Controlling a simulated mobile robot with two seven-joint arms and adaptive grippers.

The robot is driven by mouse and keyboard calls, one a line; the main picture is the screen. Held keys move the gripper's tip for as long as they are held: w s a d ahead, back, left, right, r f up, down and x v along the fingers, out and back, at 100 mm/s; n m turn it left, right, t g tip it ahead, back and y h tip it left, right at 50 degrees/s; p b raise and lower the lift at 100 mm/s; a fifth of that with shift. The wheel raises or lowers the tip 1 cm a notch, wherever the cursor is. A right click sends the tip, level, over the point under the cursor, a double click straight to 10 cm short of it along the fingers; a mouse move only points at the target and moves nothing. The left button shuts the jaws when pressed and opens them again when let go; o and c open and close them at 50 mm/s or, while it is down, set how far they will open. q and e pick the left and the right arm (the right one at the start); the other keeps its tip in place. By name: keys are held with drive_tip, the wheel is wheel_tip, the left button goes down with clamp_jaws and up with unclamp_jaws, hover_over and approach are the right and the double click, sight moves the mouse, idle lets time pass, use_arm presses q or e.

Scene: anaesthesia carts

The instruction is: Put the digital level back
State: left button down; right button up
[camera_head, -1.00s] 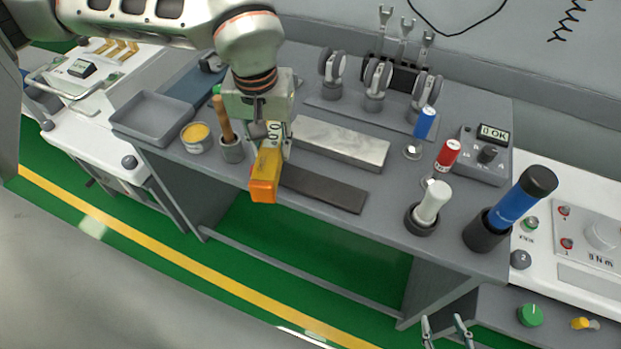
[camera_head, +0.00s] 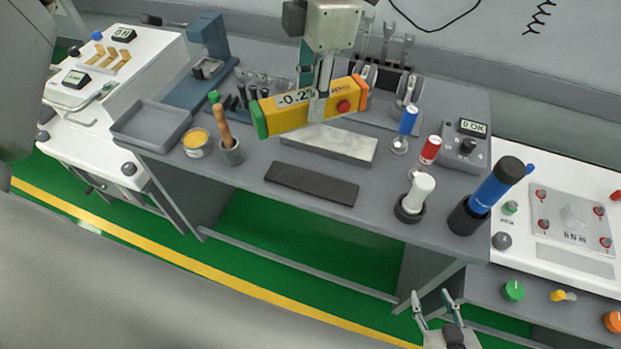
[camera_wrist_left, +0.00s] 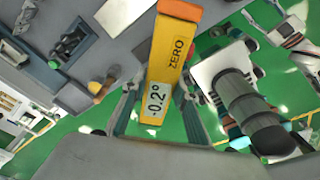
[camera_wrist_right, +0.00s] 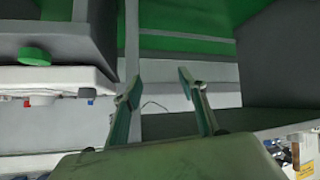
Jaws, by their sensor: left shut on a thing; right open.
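The digital level is a yellow bar (camera_head: 290,109) with a display, a red button, and one green and one orange end. A dark flat strip (camera_head: 311,185) lies bare on the bench near the front edge. My right gripper (camera_head: 435,303) is open and empty, low in front of the bench; its fingers also show in the right wrist view (camera_wrist_right: 155,82).
A pale block (camera_head: 328,143) lies behind the strip. A grey tray (camera_head: 151,127), a yellow tin (camera_head: 196,146) and a cup with a wooden-handled tool (camera_head: 231,153) stand left. Cylinders in holders, including a tall blue one (camera_head: 488,197), and an OK display box (camera_head: 463,151) stand right.

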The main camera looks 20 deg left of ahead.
use_arm(q)
drive_tip(key=shift+d+f, duration=0.1)
drive_tip(key=shift+f, duration=0.1)
wheel_tip(320, 180, down, 16)
drive_tip(key=shift+r+b, duration=0.1)
drive_tip(key=shift+b, duration=0.7)
wheel_tip(320, 180, down, 4)
drive_tip(key=shift+r, duration=0.2)
drive_tip(key=c, duration=1.6)
unclamp_jaws()
